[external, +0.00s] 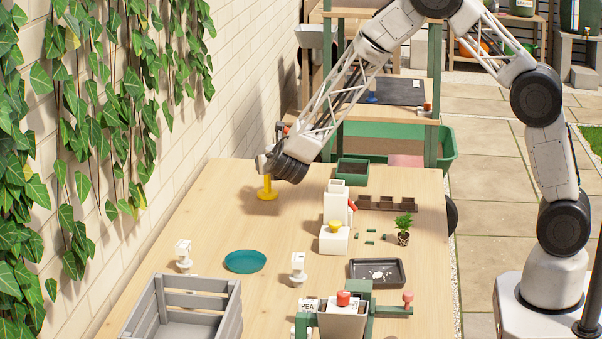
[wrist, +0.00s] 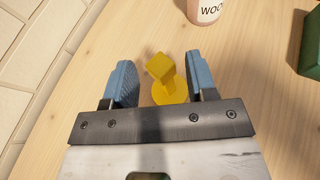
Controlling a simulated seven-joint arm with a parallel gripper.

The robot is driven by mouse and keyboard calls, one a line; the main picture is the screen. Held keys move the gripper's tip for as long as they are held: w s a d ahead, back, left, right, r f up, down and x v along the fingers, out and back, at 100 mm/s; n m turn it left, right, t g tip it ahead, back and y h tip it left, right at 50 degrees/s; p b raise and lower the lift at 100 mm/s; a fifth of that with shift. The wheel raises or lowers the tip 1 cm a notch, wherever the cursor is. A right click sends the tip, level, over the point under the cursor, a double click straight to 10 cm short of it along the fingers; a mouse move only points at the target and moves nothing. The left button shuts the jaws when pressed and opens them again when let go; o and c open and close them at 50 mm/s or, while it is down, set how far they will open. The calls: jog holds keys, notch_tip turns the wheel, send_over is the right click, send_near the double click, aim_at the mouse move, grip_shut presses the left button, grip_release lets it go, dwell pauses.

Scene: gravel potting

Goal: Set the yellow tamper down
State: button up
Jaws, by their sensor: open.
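The yellow tamper (external: 267,189) stands upright on its round base on the wooden table, towards the far left by the brick wall. In the wrist view the tamper (wrist: 162,70) shows its square handle top and the round base beneath it. My gripper (wrist: 161,75) is open, with one blue-grey finger on each side of the tamper and a visible gap to each. In the external view my gripper (external: 276,172) is low over the tamper and partly hidden by my wrist.
A pink-white labelled container (wrist: 205,10) stands just beyond the tamper. A dark green box (external: 352,171) is to the right. A teal saucer (external: 245,261), white stands and a grey crate (external: 185,310) are nearer the camera. The table between the tamper and the saucer is clear.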

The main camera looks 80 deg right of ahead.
jog(key=v, duration=0.8)
jog(key=shift+a+r, duration=0.1)
dwell(0.5)
jog(key=s+a+r+m+g+y, duration=0.1)
jog(key=s+a+r+m+g, duration=0.15)
jog(key=s+r+m, duration=0.65)
jog(key=s+a+r+m+g+y, duration=0.2)
jog(key=s+a+r+m, duration=0.3)
jog(key=s, duration=0.7)
jog(key=s+a+r+m+y, duration=0.2)
jog(key=s+a, duration=0.3)
jog(key=s, duration=0.4)
jog(key=s+a+r+m+y, duration=0.2)
jog(key=s+a+m+y, duration=0.2)
jog(key=s, duration=0.5)
jog(key=s+a+r+m+y, duration=0.1)
jog(key=s+a+m+y, duration=0.2)
jog(key=s+a, duration=0.4)
jog(key=s, duration=0.2)
jog(key=shift+s+a+r+m, duration=0.3)
jog(key=shift+r+m, duration=0.1)
